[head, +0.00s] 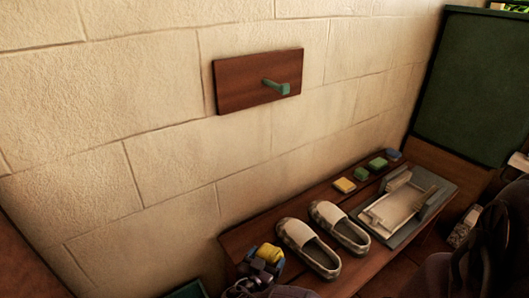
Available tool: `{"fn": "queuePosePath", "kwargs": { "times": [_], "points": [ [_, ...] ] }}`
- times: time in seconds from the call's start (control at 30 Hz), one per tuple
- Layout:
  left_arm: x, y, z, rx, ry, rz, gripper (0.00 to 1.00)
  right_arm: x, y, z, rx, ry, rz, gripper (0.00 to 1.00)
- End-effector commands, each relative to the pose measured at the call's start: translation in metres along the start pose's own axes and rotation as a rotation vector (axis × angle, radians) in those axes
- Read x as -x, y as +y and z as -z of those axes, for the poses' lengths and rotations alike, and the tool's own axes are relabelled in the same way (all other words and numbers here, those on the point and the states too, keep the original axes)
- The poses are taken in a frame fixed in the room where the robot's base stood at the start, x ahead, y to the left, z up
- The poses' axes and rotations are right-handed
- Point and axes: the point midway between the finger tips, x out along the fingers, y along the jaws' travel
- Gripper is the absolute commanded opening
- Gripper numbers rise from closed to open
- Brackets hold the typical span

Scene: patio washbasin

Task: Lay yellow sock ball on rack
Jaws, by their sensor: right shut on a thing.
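The yellow sock ball (268,252) shows at the bottom of the head view, left of the shoes. My right gripper (263,261) is shut on it, with dark blue-grey finger parts around the yellow lumps. The rack (295,210) is a low brown wooden bench along the wall. Gripper and ball appear over its left end; I cannot tell whether the ball touches the wood. My left gripper is not in view.
A pair of pale slip-on shoes (308,247) stands just right of the gripper. Small yellow, green and blue blocks (345,185) lie behind, and a grey tray (440,207) sits at the right. A wooden board with a green peg (232,88) hangs above.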

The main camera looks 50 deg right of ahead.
Motion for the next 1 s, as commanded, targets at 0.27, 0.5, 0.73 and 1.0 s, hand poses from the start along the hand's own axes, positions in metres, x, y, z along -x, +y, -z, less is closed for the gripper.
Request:
{"fn": "queuePosePath", "kwargs": {
  "times": [0.27,0.5,0.73,1.0],
  "points": [
    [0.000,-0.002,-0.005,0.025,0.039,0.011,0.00,-0.007,0.002,-0.037,0.007,0.000,0.000,0.57],
    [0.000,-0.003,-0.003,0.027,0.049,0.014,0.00,-0.007,0.000,-0.036,0.002,0.001,0.000,0.57],
    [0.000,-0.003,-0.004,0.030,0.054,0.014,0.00,-0.008,0.001,-0.041,0.004,-0.001,-0.001,0.82],
    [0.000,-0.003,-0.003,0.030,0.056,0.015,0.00,-0.008,0.001,-0.039,0.002,0.000,0.000,1.00]
  ]
}}
